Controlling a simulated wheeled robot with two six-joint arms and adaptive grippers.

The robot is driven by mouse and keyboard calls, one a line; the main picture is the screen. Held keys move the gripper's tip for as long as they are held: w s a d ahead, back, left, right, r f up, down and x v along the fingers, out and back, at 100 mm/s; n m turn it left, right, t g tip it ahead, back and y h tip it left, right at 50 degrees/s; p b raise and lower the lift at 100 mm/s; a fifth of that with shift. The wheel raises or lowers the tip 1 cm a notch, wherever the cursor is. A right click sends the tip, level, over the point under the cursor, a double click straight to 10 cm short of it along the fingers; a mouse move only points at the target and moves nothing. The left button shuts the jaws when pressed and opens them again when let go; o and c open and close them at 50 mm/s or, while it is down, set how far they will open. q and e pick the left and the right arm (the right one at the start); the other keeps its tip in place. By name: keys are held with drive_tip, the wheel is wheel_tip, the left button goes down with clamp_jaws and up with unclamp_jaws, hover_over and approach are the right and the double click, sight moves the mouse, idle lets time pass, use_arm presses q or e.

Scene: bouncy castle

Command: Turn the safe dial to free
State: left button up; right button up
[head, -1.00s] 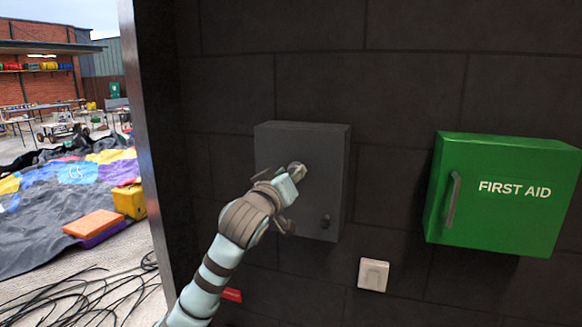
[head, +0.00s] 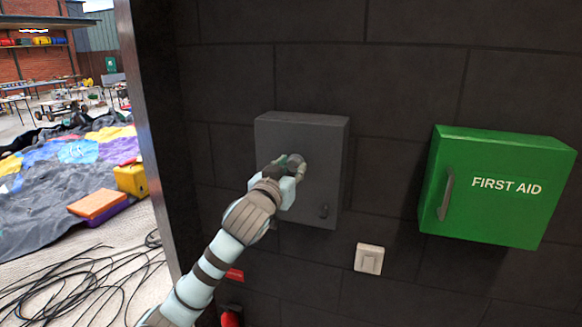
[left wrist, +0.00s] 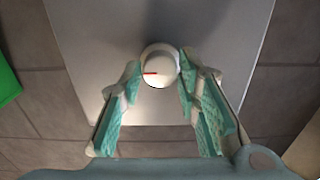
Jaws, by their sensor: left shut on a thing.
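The grey safe (head: 318,135) is fixed to the dark block wall, its door shut. Its round pale dial (left wrist: 158,62) sits between my left fingertips in the left wrist view. A short red mark on the dial lies toward the left in that view; no lettering is readable. In the head view the dial (head: 296,160) is partly hidden by my gripper. My left gripper (head: 288,168) is shut on the dial, one finger on each side. My right gripper is not in view.
A green first aid box (head: 500,190) hangs to the right of the safe. A white wall switch (head: 369,259) is between and below them. A red object (head: 231,318) is low by my left arm. Cables (head: 80,285) lie on the ground at left.

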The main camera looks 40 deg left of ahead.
use_arm(q)
drive_tip(key=o, duration=1.2)
drive_tip(key=v, duration=0.7)
drive_tip(key=shift+s, duration=0.2)
drive_tip(key=shift+w, duration=0.1)
